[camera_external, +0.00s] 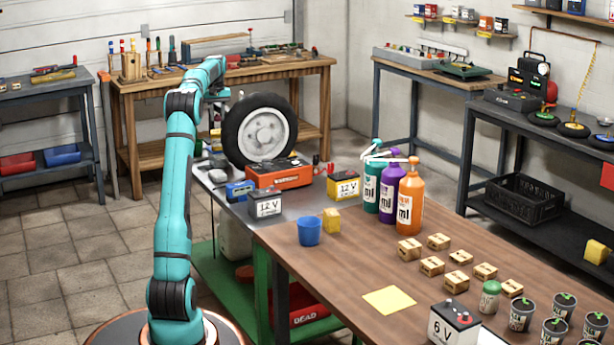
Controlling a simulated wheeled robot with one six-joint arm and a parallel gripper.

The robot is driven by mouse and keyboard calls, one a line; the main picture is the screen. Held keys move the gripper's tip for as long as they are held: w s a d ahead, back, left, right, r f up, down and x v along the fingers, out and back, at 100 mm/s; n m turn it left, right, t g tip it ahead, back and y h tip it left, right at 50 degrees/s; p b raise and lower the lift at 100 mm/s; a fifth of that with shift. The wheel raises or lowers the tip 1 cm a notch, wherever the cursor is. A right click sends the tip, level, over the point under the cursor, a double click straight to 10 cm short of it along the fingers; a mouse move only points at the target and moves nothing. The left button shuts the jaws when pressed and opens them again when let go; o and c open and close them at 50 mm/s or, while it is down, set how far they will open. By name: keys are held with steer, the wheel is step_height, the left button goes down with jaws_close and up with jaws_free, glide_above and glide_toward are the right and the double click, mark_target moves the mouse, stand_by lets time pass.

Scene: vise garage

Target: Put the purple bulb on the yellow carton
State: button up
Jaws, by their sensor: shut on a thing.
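My teal arm reaches up and back over the left end of the workbench. My gripper (216,128) points down just left of the tyre, small and partly lost against it. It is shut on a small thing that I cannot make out. I cannot pick out a purple bulb anywhere in view. A small yellow carton (332,221) stands on the wooden bench top, right of a blue cup (309,232). My gripper is well behind and left of this carton, and above the bench.
A tyre (262,130), an orange case (278,174) and 12 V batteries (265,203) crowd the bench's far end. Several small boxes (432,266), a yellow sheet (389,300) and a 6 V battery (454,325) lie nearer.

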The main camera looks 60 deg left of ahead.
mark_target(218, 117)
steer(key=shift+f, duration=2.1)
steer(key=shift+f, duration=0.15)
steer(key=o, duration=0.9)
steer(key=shift+o, duration=0.2)
step_height(218, 117, up, 12)
steer(key=shift+r, duration=0.15)
